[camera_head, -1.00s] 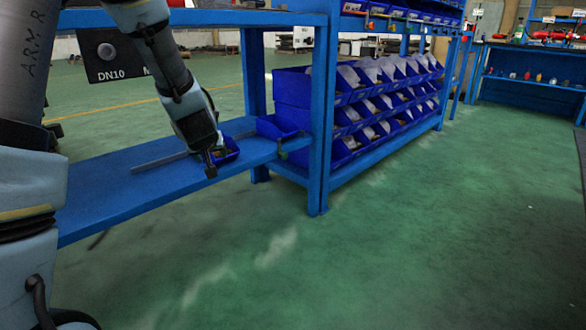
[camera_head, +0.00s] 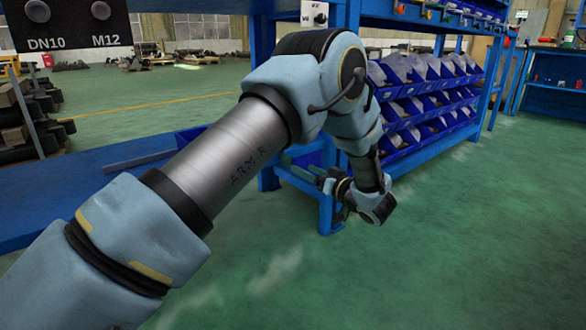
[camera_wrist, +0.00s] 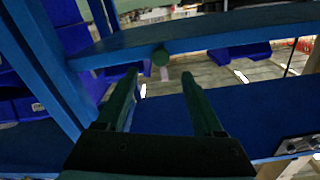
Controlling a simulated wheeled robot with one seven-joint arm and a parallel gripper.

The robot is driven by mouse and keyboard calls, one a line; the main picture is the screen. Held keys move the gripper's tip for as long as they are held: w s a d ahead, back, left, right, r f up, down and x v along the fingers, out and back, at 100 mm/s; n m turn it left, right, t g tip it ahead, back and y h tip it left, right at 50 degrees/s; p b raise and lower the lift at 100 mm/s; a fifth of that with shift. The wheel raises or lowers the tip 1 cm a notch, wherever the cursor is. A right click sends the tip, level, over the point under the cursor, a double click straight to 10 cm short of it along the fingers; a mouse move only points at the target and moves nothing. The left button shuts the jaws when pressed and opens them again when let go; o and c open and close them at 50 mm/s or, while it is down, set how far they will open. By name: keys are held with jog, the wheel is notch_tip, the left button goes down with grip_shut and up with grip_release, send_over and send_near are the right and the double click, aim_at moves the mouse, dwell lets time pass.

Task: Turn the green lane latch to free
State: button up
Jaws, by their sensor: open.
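A round green knob (camera_wrist: 160,57), which looks like the green lane latch, sits on the front edge of a blue shelf in the wrist view. A small pale tab hangs just below it. My gripper (camera_wrist: 160,75) is open, its two dark green fingers on either side of the line to the knob. The knob lies beyond the fingertips, apart from them, and nothing is between the fingers. In the head view my gripper (camera_head: 322,178) points left at the end of the blue bench. I cannot make out the latch there.
Blue bins (camera_head: 425,95) fill the rack right of my arm. A blue upright (camera_wrist: 55,80) stands left of my gripper in the wrist view. The blue bench (camera_head: 50,195) runs left, partly behind my arm. Green floor is open at right.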

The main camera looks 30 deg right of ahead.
jog(key=w+a+b, duration=0.1)
jog(key=w+b, duration=0.1)
jog(key=w, duration=0.4)
jog(key=shift+w+a, duration=0.2)
jog(key=shift+w, duration=0.05)
grip_shut()
dwell(0.3)
